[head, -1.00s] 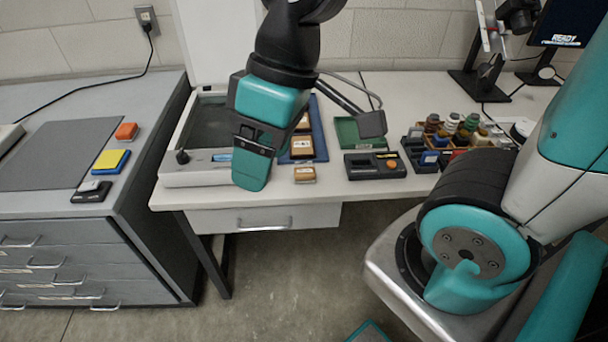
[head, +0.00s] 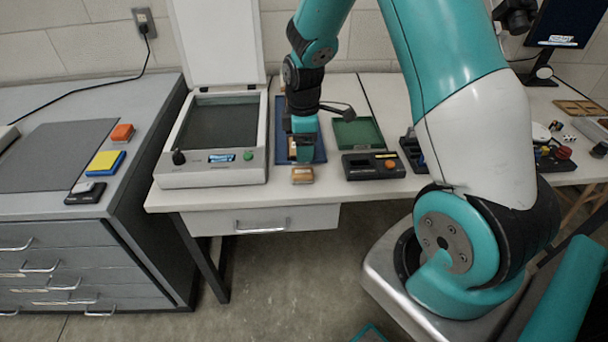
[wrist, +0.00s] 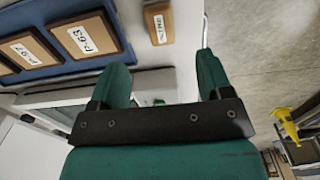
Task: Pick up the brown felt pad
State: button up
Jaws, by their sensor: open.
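A small brown block with a white label (head: 302,175) lies near the front edge of the white table; it also shows at the top of the wrist view (wrist: 158,22). I cannot tell for certain that it is the felt pad. My gripper (head: 304,152) hangs over the tray's front part, just behind the small block in the picture. In the wrist view its fingers (wrist: 162,78) are apart with nothing between them. My gripper hides part of the tray.
A scanner with its lid raised (head: 211,170) stands left of the tray. A green tray (head: 358,133) and a black box with an orange knob (head: 373,165) are to the right. The grey cabinet (head: 60,225) holds a yellow and blue block (head: 106,162).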

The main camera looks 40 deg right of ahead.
aim_at(303, 171)
notch_tip(303, 171, down, 10)
jog(key=shift+a+r+p, duration=0.1)
jog(key=shift+r+p, duration=0.05)
jog(key=shift+p, duration=0.25)
jog(key=shift+c, duration=0.2)
jog(key=c, duration=1)
jog(key=shift+c, duration=0.2)
notch_tip(303, 171, up, 20)
